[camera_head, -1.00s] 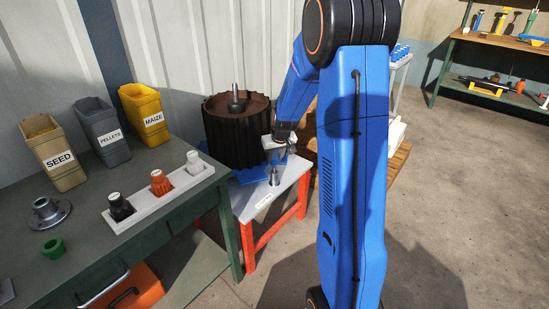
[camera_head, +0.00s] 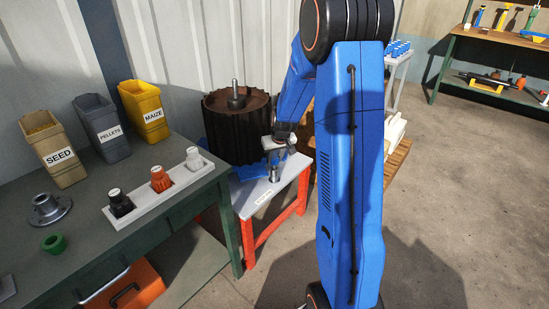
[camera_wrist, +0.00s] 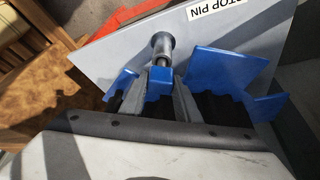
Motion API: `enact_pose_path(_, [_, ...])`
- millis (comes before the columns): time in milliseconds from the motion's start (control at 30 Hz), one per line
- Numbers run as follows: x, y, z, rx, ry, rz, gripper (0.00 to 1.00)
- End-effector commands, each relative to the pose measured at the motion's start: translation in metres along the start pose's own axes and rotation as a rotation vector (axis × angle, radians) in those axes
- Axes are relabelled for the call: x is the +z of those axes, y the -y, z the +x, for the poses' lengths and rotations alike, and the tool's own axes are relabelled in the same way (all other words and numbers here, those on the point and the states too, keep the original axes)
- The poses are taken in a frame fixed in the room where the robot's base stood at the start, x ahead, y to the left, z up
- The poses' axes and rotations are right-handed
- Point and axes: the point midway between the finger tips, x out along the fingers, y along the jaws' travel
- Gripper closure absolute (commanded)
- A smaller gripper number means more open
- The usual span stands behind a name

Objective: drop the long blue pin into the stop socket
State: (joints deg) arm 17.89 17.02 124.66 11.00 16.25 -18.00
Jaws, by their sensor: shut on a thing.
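The stop socket (camera_wrist: 163,44) is a short grey metal tube standing on a light grey plate labelled STOP PIN. It also shows in the head view (camera_head: 274,174), just below my gripper (camera_head: 278,157). In the wrist view my gripper (camera_wrist: 160,88) is shut on a blue piece (camera_wrist: 160,82), which I take to be the head of the long blue pin. A short dark stretch lies between this blue piece and the tube. I cannot tell whether the pin's tip is inside the socket. The pin's full length is hidden.
Jagged blue parts (camera_wrist: 226,70) lie close beside my fingers. The plate sits on a red-legged stand (camera_head: 262,229) next to a dark ribbed drum (camera_head: 227,135). Open floor lies right.

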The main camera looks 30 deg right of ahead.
Motion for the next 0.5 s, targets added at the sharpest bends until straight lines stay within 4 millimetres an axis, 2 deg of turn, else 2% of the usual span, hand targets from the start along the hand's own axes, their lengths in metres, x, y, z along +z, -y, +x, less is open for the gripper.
enact_pose_path(333, [0.0031,0.0,0.0067,0.0,0.001,0.0,0.95])
enact_pose_path(367, [0.0032,0.0,0.0069,0.0,0.001,0.0,0.68])
enact_pose_path(400, [0.0031,0.0,0.0066,0.0,0.001,0.0,0.59])
enact_pose_path(433, [0.003,0.0,0.0066,0.0,0.001,0.0,0.52])
enact_pose_path(500, [0.003,0.0,0.0065,0.0,0.001,0.0,0.49])
